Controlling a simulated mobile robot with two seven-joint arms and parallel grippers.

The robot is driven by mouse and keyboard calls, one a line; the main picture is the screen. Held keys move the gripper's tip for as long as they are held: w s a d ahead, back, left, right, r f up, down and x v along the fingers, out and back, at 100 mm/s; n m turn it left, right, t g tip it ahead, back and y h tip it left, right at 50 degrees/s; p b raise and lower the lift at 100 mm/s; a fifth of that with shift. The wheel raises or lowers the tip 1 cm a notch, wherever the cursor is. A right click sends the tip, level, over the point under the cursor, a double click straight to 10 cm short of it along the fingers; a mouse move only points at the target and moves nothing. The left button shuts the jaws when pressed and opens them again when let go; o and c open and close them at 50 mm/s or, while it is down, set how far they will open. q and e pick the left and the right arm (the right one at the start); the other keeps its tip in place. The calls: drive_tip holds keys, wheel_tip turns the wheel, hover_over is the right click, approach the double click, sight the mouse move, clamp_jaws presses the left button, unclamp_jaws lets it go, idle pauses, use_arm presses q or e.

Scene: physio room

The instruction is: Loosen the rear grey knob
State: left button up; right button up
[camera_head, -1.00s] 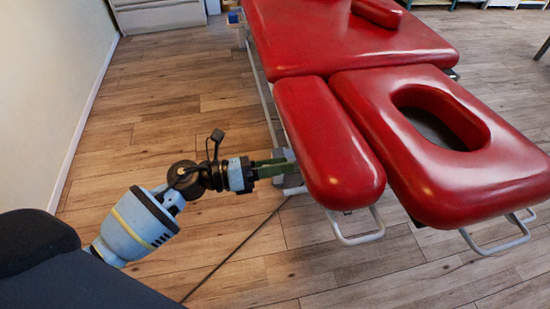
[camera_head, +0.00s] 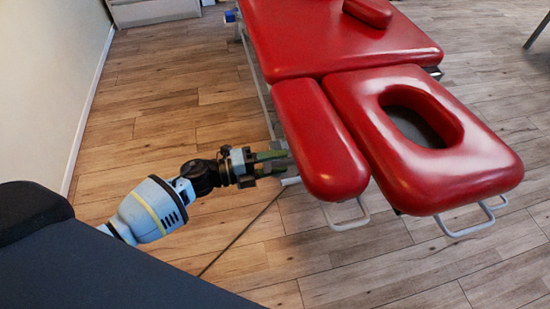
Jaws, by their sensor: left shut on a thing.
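The red treatment table (camera_head: 345,45) has a split head end, with an oval-holed headrest (camera_head: 470,165) and a narrow armrest pad (camera_head: 322,140) on its left side. My left gripper (camera_head: 283,162) reaches the left edge of this pad, at the metal frame under it. Its green fingers are shut on a small part there, which I take to be the grey knob. The fingers and the pad hide the knob almost fully, so its shape and turn cannot be seen. My right gripper is not in view.
White metal loop handles (camera_head: 347,222) stick out below the head end. A dark cable (camera_head: 238,237) lies on the wooden floor. A white cabinet (camera_head: 155,10) stands at the back left by the wall.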

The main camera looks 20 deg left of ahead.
use_arm(q)
drive_tip(key=shift+n+p, duration=0.3)
drive_tip(key=shift+n, duration=0.3)
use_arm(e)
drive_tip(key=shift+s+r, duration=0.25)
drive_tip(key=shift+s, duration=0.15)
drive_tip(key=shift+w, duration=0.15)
use_arm(q)
drive_tip(key=o, duration=1)
drive_tip(key=shift+v, duration=3.95)
